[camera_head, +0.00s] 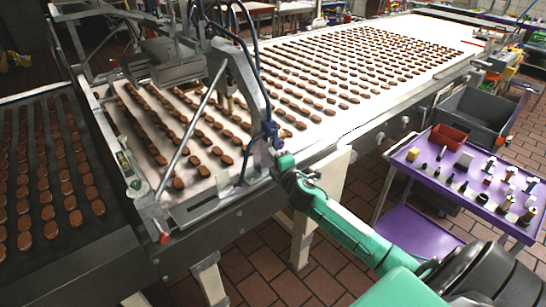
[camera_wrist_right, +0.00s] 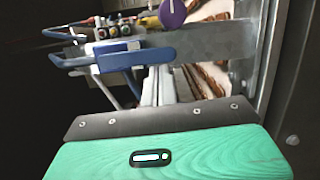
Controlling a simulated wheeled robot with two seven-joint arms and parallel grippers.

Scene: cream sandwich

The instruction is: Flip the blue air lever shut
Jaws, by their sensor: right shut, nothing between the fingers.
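In the head view a small blue part (camera_head: 270,131) sits on the frame at the line's near edge. My right gripper (camera_head: 284,163) is shut and empty, close beside that part. Its green body and grey front edge fill the bottom of the wrist view, below the lever. I cannot tell whether it touches the lever. My left gripper is not in view.
A purple knob (camera_wrist_right: 172,13) and a second blue handle (camera_wrist_right: 63,35) are near the lever. The conveyor (camera_head: 405,105) carries rows of brown biscuits. A purple cart (camera_head: 470,208) with small parts and a grey bin (camera_head: 473,117) stand at the right.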

